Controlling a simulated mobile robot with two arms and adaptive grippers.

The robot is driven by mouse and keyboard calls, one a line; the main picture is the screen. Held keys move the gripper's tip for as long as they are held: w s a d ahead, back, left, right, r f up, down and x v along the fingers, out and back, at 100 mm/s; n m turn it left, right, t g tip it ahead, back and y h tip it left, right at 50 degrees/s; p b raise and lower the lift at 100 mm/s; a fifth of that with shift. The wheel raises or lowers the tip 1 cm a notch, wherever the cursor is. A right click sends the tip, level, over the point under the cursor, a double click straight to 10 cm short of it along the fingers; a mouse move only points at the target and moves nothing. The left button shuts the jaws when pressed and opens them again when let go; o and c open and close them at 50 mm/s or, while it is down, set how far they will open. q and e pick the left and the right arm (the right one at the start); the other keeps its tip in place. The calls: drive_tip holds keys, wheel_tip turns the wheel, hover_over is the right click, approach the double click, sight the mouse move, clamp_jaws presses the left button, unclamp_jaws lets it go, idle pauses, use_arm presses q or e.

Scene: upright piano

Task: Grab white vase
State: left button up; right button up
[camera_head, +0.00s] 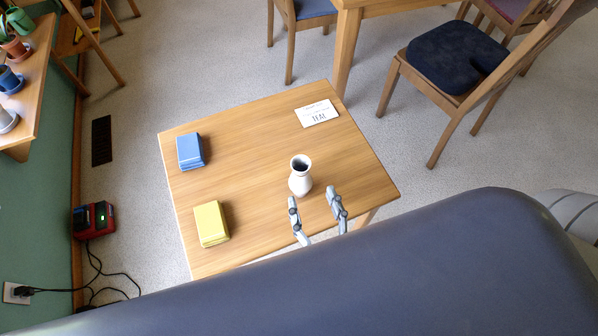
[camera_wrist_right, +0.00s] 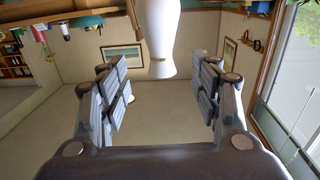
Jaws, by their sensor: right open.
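The white vase (camera_head: 300,182) stands upright on the small wooden table (camera_head: 250,140), near its front right part. My right gripper (camera_head: 313,197) is open and empty. In the head view its two fingertips are just below and to the right of the vase, pointing toward it. In the right wrist view the vase (camera_wrist_right: 161,35) shows at the top centre, upside down, between the two spread fingers (camera_wrist_right: 162,75) in the picture. I see no contact between the fingers and the vase. My left gripper is not in view.
A blue stack (camera_head: 190,151) and a yellow stack (camera_head: 211,224) lie on the table's left side. A white card (camera_head: 317,113) with lettering lies at the far right corner. The tabletop around the vase is clear. A chair (camera_head: 455,75) stands to the right.

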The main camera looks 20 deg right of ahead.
sight(303, 177)
drive_tip(key=w, duration=0.3)
drive_tip(key=shift+w, duration=0.35)
drive_tip(key=w+p, duration=0.1)
drive_tip(key=w, duration=0.3)
drive_tip(key=shift+w+f, duration=0.1)
drive_tip(key=shift+w, duration=0.5)
drive_tip(key=c, duration=1.3)
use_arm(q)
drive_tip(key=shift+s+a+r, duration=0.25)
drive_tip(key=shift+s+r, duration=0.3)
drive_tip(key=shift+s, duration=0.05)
use_arm(e)
drive_tip(key=shift+o, duration=0.2)
